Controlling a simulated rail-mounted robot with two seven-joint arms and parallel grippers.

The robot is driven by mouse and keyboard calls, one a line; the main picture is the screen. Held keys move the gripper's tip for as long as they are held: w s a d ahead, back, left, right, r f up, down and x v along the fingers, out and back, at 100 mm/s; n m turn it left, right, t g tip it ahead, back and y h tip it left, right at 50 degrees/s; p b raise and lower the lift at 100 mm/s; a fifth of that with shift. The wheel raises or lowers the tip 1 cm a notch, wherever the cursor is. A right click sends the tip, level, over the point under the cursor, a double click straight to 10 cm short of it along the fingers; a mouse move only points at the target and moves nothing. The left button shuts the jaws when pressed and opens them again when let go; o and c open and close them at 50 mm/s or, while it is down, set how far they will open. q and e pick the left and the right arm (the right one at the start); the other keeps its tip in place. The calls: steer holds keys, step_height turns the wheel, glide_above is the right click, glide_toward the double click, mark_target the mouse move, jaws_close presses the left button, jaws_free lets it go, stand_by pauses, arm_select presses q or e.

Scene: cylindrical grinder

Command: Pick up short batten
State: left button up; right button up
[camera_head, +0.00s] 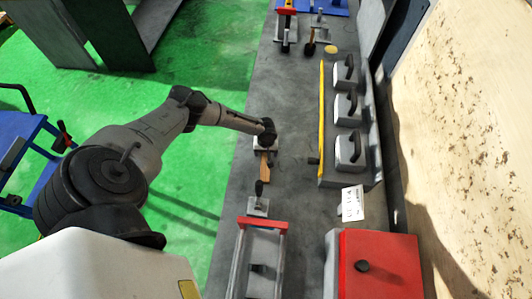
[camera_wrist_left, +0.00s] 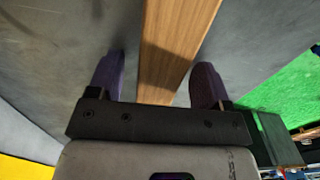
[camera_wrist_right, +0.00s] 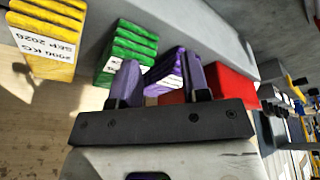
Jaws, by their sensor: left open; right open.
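The short batten is a light-brown wooden strip (camera_wrist_left: 175,40) lying on the grey surface. In the head view a short length of it (camera_head: 264,174) shows below my left gripper (camera_head: 265,150). In the left wrist view my left gripper (camera_wrist_left: 160,62) is open, with one purple-grey finger on each side of the batten and a gap on both sides. The batten's near end is hidden behind the gripper body. My right gripper (camera_wrist_right: 161,60) is open and away from the batten, facing coloured stacks; it is not in the head view.
A grey block with several handled pieces (camera_head: 348,148) and a yellow strip (camera_head: 321,115) stands right of the batten. A red box (camera_head: 375,265) and red-topped frame (camera_head: 262,224) are nearer. Yellow (camera_wrist_right: 50,40), green (camera_wrist_right: 128,50) and purple (camera_wrist_right: 163,75) stacks face my right gripper.

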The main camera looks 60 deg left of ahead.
arm_select(q)
steer(key=shift+c, duration=0.2)
steer(key=c, duration=1)
steer(key=shift+c, duration=0.2)
